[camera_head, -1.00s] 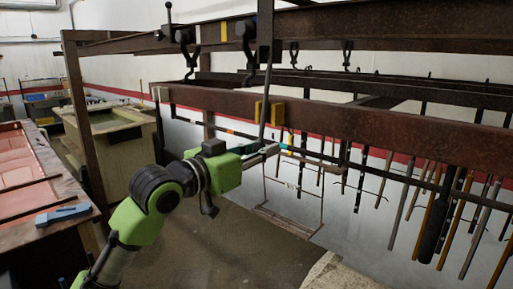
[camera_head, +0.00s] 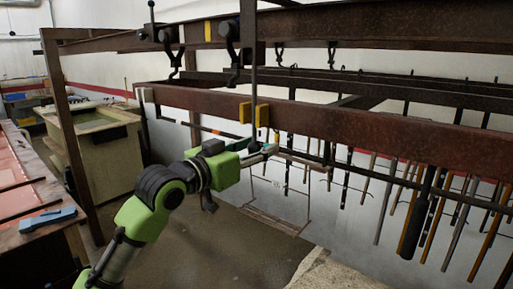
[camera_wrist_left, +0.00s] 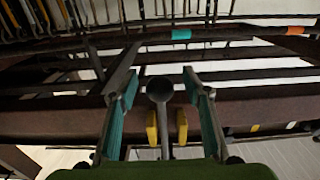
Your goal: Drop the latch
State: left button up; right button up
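A long dark rod (camera_head: 253,75), which I take to be the latch, hangs upright from the upper rail and passes between two yellow blocks (camera_head: 246,112) on the rusty beam. Its lower end is beside my left gripper (camera_head: 268,151), just below the beam. In the left wrist view the rod's round end (camera_wrist_left: 160,90) lies between the two teal-padded fingers (camera_wrist_left: 162,95), with a gap on each side. The left gripper is open and holds nothing; I cannot tell the depth between fingers and rod. My right gripper is not in view.
The rusty beam (camera_head: 350,130) runs across just above my left gripper. Several hanging rods (camera_head: 415,215) are to the right. A post (camera_head: 72,130), a tank (camera_head: 105,150) and a bench with a blue tool (camera_head: 48,219) stand left. Floor below the gripper is open.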

pick_arm(q)
jog(key=shift+s+a, duration=0.1)
jog(key=shift+v, duration=3.4)
